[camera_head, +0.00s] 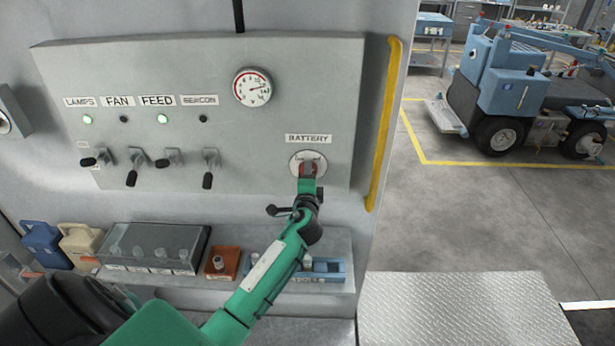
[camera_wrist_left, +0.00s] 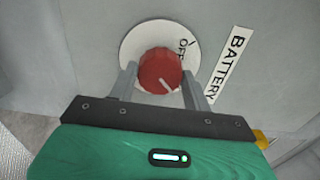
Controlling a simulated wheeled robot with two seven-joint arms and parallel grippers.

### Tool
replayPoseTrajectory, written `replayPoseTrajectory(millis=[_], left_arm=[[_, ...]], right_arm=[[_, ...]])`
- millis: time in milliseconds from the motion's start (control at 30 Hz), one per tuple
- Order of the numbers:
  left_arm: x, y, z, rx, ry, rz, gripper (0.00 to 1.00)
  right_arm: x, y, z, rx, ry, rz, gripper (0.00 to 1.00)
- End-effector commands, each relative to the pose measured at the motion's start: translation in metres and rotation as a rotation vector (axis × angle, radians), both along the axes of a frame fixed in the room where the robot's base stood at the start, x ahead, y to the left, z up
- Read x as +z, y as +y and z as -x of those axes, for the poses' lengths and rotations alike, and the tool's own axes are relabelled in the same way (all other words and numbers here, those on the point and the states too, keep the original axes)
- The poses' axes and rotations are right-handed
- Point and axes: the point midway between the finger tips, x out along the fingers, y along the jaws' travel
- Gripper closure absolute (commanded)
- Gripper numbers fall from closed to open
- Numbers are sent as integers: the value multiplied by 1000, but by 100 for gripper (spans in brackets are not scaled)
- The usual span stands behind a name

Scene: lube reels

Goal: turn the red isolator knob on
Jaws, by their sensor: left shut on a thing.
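The red isolator knob (camera_wrist_left: 160,70) sits on a round white plate (camera_wrist_left: 133,43) beside the BATTERY label (camera_wrist_left: 227,63) in the left wrist view. The word OFF shows on the plate, and a pale line marks the knob's face. In the head view the knob (camera_head: 308,168) is at the panel's lower right, partly hidden by my gripper. My left gripper (camera_wrist_left: 160,88) is shut on the knob, one finger on each side; it also shows in the head view (camera_head: 308,178). My right gripper is not in view.
The grey panel (camera_head: 270,130) also carries a gauge (camera_head: 253,87), several toggle levers and lit LAMPS and FEED lights. A yellow handrail (camera_head: 384,125) stands right of the knob.

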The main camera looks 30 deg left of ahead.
Motion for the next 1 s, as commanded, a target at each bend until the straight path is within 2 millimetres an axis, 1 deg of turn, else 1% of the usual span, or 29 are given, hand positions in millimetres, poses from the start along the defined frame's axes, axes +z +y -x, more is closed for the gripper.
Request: replayPoseTrajectory(millis=[167, 200, 267, 300, 567, 667, 767, 867, 1000], left_arm=[[-1, 0, 0, -1, 2, -3, 74], [-1, 0, 0, -1, 2, -3, 45], [-1, 0, 0, -1, 2, -3, 33], [-1, 0, 0, -1, 2, -3, 29], [-1, 0, 0, 0, 1, -1, 29], [-2, -2, 4, -1, 0, 0, 29], [-3, -8, 12, -2, 0, 0, 29], [-4, -16, 26, -1, 0, 1, 29], [-5, -31, 51, -1, 0, 1, 29]], right_arm=[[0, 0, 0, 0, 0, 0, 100], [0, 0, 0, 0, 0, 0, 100], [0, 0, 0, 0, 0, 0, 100], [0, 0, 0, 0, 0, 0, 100], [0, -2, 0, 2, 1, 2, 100], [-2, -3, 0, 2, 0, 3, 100], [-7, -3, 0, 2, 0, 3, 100], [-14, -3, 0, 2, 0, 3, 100], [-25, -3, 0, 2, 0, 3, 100]])
